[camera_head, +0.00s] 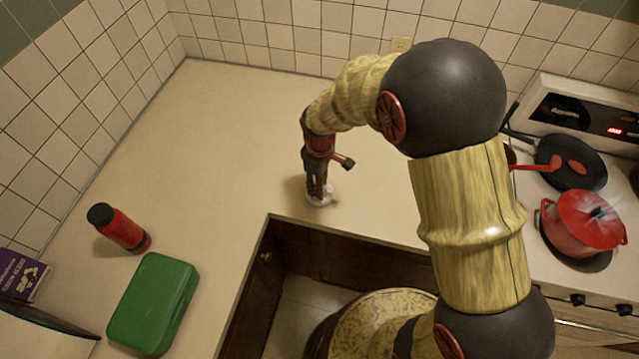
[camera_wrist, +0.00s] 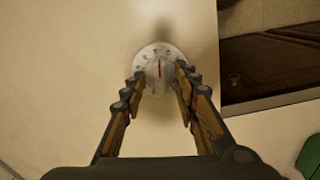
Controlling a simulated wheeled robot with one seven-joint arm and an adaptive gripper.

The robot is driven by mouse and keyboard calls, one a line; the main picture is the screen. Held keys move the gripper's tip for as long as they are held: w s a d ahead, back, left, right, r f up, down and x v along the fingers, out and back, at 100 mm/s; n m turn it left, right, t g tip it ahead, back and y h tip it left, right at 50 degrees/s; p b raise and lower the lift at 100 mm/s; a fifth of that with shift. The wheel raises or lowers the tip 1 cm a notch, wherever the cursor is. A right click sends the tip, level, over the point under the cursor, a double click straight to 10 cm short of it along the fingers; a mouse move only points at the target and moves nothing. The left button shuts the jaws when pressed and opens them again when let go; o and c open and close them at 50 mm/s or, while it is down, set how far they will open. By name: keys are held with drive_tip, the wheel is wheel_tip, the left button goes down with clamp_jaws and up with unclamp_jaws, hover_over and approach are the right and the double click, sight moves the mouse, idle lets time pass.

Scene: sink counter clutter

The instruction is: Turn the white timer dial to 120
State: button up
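The white timer (camera_wrist: 159,53) sits on the beige counter between my fingertips in the wrist view. It is round, with dark marks around its rim and a raised dial (camera_wrist: 158,70) in the middle that bears a red line. The line points nearly straight up in that view. The marks are too small to read. My gripper (camera_wrist: 158,76) is open, pointing down, with one finger on each side of the dial. I cannot tell whether the fingers touch it. In the head view the timer (camera_head: 319,200) is mostly hidden under my gripper (camera_head: 318,190), near the counter's inner corner.
A red bottle (camera_head: 124,230) and a green box (camera_head: 153,303) are on the left counter. A purple box (camera_head: 20,274) is at the far left. A stove with a red pot (camera_head: 582,222) and a black pan (camera_head: 571,163) is at the right. The counter around the timer is clear.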

drive_tip(key=shift+c, duration=0.7)
clamp_jaws()
drive_tip(key=m, duration=0.3)
drive_tip(key=shift+m+p, duration=0.3)
drive_tip(key=shift+m, duration=0.1)
idle(0.7)
drive_tip(key=shift+o, duration=0.7)
unclamp_jaws()
